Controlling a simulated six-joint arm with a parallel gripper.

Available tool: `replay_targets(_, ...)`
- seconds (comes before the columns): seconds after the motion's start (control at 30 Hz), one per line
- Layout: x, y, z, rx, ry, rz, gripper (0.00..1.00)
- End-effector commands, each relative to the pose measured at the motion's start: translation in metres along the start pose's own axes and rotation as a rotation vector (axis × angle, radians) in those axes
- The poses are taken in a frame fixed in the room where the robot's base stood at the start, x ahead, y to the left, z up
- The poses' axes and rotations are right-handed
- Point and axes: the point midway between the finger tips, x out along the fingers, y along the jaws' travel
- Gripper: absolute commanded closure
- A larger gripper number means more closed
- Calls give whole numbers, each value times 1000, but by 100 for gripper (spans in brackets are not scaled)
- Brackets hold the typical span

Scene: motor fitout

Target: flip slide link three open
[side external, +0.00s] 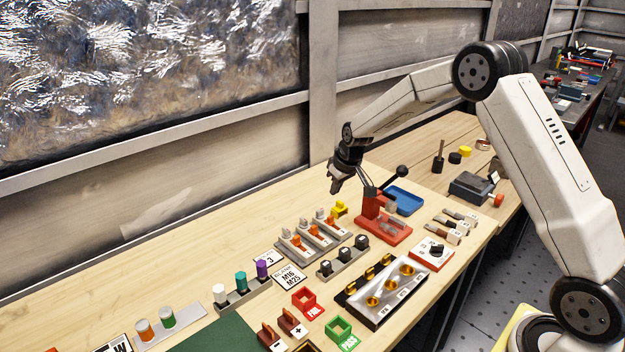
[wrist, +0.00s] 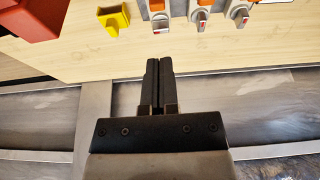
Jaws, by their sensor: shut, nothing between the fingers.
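A row of three grey slide links with orange parts (side external: 310,236) stands on the wooden bench in the side view. In the wrist view they show at the top edge, partly cut off: a left one (wrist: 157,8), a middle one (wrist: 201,14) and a right one (wrist: 239,12). I cannot tell which is number three, nor whether each is open or shut. My gripper (side external: 335,188) is above the bench, behind the row and apart from it. Its two dark fingers (wrist: 159,63) are together with nothing between them.
A yellow part (side external: 340,208) and a red lever press (side external: 381,215) stand close to the row. A rack of dark knobs (side external: 342,263) lies in front. The wall is behind my gripper. Bare bench lies left of the row.

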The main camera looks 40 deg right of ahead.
Motion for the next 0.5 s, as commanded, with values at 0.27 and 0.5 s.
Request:
replay_targets(0.27,0,0,0,0,0,0,100)
replay_targets(0.5,6,0,0,0,0,0,100)
